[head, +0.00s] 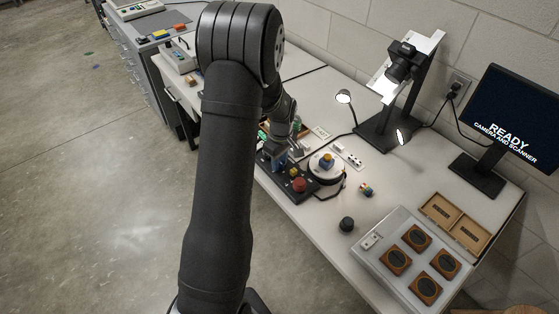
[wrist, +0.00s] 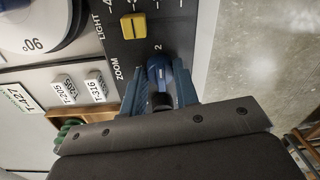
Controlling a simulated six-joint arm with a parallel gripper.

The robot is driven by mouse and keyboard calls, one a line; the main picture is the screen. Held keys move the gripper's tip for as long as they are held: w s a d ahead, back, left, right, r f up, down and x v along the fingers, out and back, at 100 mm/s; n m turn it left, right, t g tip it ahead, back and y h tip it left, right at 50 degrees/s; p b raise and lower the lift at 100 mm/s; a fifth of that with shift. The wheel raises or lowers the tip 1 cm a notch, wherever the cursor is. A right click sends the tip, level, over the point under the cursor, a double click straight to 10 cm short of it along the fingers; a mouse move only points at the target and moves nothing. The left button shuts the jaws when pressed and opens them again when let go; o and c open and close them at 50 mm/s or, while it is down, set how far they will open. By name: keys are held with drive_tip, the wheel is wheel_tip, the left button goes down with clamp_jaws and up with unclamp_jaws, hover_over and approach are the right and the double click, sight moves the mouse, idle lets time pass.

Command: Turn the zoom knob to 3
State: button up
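The zoom knob (wrist: 160,70) is a small dark blue knob on the dark control panel (wrist: 185,28), in the upper middle of the wrist view. The word ZOOM stands to its left, and a figure 2 shows just above it. My gripper (wrist: 160,82) has its blue fingers on either side of the knob. Whether they press on it or stand just clear I cannot tell. The scale's other figures near the knob are hidden by my fingers. In the head view my gripper (head: 278,161) is low over the same panel, and the knob is hidden there.
A yellow light slider or knob (wrist: 133,26) sits beside the zoom knob. A red button (head: 299,185) is on the panel's near end. A round white turntable (head: 326,172) stands close to the right. A monitor (head: 515,118) reads READY, CAMERA AND SCANNER.

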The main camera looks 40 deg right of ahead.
drive_tip(key=shift+c, duration=1.2)
drive_tip(key=m, duration=0.8)
drive_tip(key=shift+s+m+t, duration=0.1)
drive_tip(key=shift+m+t, duration=0.2)
drive_tip(key=m, duration=0.8)
drive_tip(key=shift+m, duration=0.6)
